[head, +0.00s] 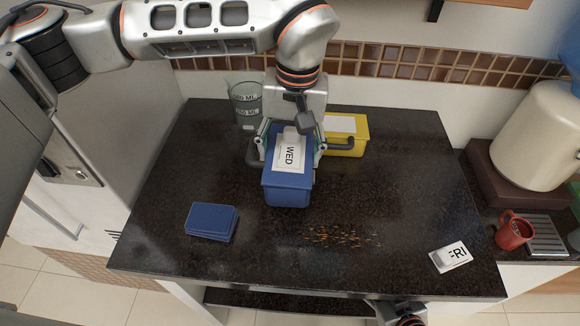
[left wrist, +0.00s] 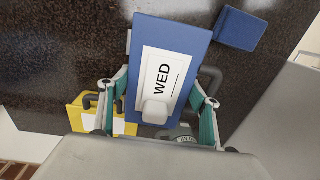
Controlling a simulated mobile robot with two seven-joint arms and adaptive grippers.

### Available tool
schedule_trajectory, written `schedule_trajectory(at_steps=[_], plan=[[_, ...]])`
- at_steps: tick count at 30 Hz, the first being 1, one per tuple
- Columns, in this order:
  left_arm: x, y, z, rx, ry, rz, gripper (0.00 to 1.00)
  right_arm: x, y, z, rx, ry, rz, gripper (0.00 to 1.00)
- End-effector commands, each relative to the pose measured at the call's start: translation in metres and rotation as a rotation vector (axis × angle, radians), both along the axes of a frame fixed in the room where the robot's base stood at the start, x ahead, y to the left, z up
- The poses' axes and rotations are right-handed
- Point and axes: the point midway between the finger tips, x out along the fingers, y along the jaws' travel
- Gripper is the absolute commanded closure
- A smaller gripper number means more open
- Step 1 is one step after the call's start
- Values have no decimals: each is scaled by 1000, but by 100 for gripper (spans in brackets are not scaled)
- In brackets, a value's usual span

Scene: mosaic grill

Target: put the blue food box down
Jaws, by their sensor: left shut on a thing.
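The blue food box (head: 288,192) has a white label reading WED with a small white piece on it. It is upright over the dark counter, right of a flat blue stack. My left gripper (head: 287,150) is shut on the box, with a finger on each side. In the left wrist view the blue box (left wrist: 193,38) sits between the fingers of my left gripper (left wrist: 155,100). I cannot tell whether its base touches the counter. Part of my right gripper (head: 385,309) shows at the bottom edge; its fingers are not clear.
A yellow box (head: 353,147) stands close behind the blue box, to the right. A glass jug (head: 246,104) is behind left. The flat blue stack (head: 211,222), brown crumbs (head: 342,237) and a FRI card (head: 452,257) lie on the counter (head: 410,190). The counter's right part is mostly clear.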

Motion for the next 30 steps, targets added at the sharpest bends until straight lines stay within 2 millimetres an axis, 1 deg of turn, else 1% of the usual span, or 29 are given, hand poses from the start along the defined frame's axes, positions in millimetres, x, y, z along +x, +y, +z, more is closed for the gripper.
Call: schedule_trajectory(at_steps=[2,7,12,15,26,27,29,30], plan=[[0,0,-9,-1,2,0,91,1,0,2,-1,0,0,38],[0,0,-21,-1,1,1,91,1,-2,2,-4,-1,-2,38],[-1,0,-44,0,3,0,91,0,-5,1,-8,5,-5,38],[0,0,-52,-1,0,0,91,0,-8,0,-11,9,-9,38],[1,0,-56,0,-2,-1,91,0,-8,-2,-11,10,-14,38],[0,0,-57,0,-2,-1,35,0,-8,-2,-9,8,-13,38],[0,0,-56,0,-1,0,21,0,-6,-1,-8,9,-10,38],[0,0,-56,0,-1,0,21,0,-5,-1,-7,8,-9,38]])
